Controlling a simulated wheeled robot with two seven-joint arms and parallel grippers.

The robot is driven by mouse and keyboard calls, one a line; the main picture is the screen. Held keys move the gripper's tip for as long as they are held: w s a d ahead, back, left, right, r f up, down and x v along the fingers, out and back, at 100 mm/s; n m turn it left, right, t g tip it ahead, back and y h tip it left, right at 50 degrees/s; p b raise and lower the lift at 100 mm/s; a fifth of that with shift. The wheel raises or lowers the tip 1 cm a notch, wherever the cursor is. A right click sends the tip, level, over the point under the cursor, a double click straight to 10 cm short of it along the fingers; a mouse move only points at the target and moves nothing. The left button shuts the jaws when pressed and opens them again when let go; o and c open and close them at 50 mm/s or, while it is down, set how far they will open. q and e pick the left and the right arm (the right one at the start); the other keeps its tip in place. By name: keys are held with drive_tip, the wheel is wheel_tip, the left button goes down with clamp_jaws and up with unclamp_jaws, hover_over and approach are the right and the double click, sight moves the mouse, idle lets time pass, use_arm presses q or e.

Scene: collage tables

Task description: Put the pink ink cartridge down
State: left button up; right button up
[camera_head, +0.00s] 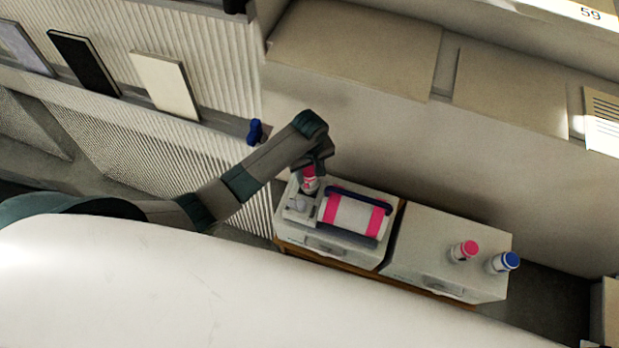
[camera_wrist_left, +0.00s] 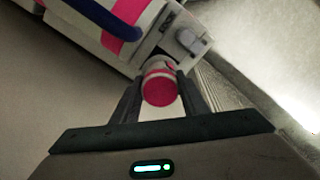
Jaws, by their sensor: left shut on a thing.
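The pink ink cartridge (camera_head: 309,182), white with a pink end, is between the fingers of my left gripper (camera_head: 313,168), which is shut on it. In the left wrist view the cartridge (camera_wrist_left: 159,86) shows its pink end between the two fingertips of the left gripper (camera_wrist_left: 160,98). It is over the left end of a white machine (camera_head: 344,238), beside a roll with pink bands (camera_head: 352,214). Whether the cartridge touches the machine, I cannot tell. My right gripper is not in view.
A second pink-capped cartridge (camera_head: 463,251) and a blue-capped cartridge (camera_head: 504,262) stand on the white cabinet (camera_head: 425,240) to the right. The cabinet top left of them is clear. A wall (camera_head: 420,150) rises behind. A dark blue bar (camera_head: 360,196) runs along the roll.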

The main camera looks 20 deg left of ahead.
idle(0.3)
use_arm(q)
drive_tip(key=shift+f, duration=2.05)
drive_tip(key=shift+f, duration=0.15)
drive_tip(key=o, duration=1.2)
drive_tip(key=shift+c, duration=0.2)
wheel_tip(320, 180, up, 12)
drive_tip(key=shift+r, duration=0.15)
